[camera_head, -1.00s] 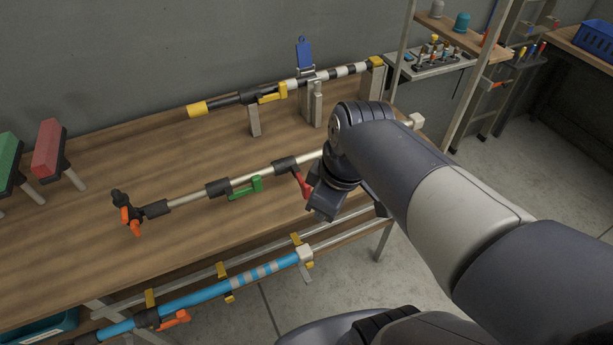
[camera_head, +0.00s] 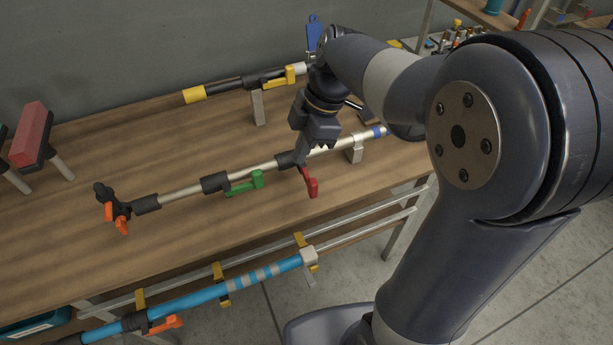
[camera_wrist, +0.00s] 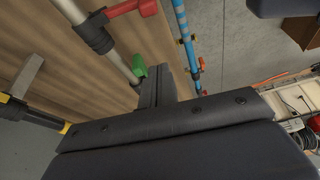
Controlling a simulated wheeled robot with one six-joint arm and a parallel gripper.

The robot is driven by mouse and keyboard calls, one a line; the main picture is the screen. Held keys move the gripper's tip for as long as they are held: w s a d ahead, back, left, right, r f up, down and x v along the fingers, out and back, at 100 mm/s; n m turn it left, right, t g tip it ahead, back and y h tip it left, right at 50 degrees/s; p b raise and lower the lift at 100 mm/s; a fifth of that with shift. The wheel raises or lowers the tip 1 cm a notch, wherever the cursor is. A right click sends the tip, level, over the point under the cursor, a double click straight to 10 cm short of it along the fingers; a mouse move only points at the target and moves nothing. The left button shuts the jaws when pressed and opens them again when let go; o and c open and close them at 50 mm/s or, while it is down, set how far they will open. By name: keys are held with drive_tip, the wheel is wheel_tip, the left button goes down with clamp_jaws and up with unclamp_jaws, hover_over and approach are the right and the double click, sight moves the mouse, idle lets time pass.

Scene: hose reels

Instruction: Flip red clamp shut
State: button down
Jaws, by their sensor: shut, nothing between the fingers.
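The red clamp (camera_head: 311,184) is on a silver pole (camera_head: 185,193) lying over the table. Its red lever stands out from its black collar (camera_head: 287,159) toward the table's front edge, so it looks open. It also shows at the top of the wrist view (camera_wrist: 128,8). My gripper (camera_head: 301,160) points down with its shut, empty fingers right beside the collar and behind the lever. I cannot tell whether they touch. In the wrist view the fingers (camera_wrist: 164,84) lie side by side.
Behind is a pole with a yellow clamp (camera_head: 280,78). A blue pole (camera_head: 210,298) runs below the table's front edge. The front tabletop is clear.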

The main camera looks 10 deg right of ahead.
wheel_tip(320, 180, down, 10)
drive_tip(key=p, duration=0.2)
drive_tip(key=shift+d+r+p, duration=0.25)
drive_tip(key=shift+d+p, duration=0.05)
drive_tip(key=shift+d, duration=0.1)
drive_tip(key=shift+w+d, duration=0.1)
drive_tip(key=shift+d, duration=0.05)
idle(0.5)
